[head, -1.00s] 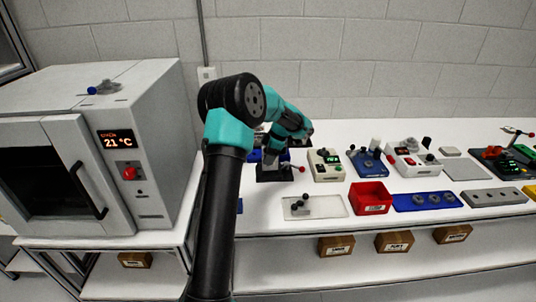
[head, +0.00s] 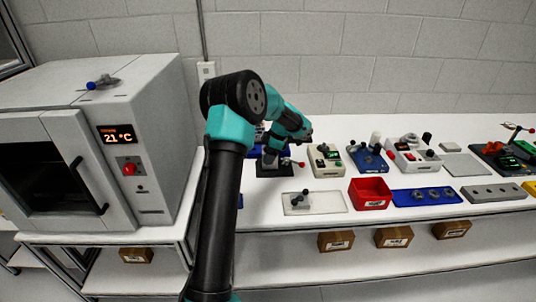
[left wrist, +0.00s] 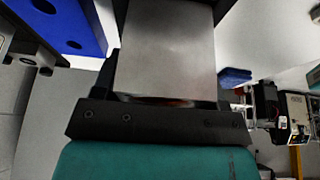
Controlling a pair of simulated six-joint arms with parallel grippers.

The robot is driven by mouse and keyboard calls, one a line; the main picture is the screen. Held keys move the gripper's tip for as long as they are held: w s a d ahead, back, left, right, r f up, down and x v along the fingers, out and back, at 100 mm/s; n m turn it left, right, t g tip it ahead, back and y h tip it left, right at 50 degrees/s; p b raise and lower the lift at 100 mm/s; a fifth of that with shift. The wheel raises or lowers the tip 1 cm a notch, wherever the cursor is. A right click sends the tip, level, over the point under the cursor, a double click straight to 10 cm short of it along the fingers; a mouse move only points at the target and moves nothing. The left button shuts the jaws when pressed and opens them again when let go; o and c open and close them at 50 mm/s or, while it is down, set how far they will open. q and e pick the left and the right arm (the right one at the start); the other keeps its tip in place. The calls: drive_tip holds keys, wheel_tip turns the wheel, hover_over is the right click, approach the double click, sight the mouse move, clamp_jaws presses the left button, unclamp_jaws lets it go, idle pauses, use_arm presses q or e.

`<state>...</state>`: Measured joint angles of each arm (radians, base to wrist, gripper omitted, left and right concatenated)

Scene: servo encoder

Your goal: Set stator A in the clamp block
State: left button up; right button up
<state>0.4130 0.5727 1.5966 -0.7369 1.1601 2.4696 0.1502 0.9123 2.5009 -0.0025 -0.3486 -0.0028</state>
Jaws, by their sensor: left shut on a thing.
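My left gripper (head: 270,156) points down at the back of the bench, over a black fixture (head: 272,170) with a red-knobbed lever, which looks like the clamp block. My own forearm covers part of this spot. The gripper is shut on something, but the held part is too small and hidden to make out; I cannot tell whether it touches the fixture. In the left wrist view a broad grey metal face (left wrist: 165,50) and a black plate fill the middle and hide the fingertips. My right gripper is not in view.
Several devices stand right of the fixture, including a cream box (head: 326,160) and a blue-based unit (head: 368,158). In front lie a pale plate (head: 325,203), a red bin (head: 370,194) and a blue tray (head: 405,200). An oven (head: 150,170) stands left.

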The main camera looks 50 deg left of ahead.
use_arm(q)
drive_tip(key=shift+f, duration=0.65)
idle(0.3)
drive_tip(key=o, duration=1.4)
drive_tip(key=shift+f, duration=0.1)
drive_tip(key=shift+o, duration=0.3)
drive_tip(key=shift+r, duration=0.2)
wheel_tip(320, 180, up, 6)
drive_tip(key=shift+f, duration=0.1)
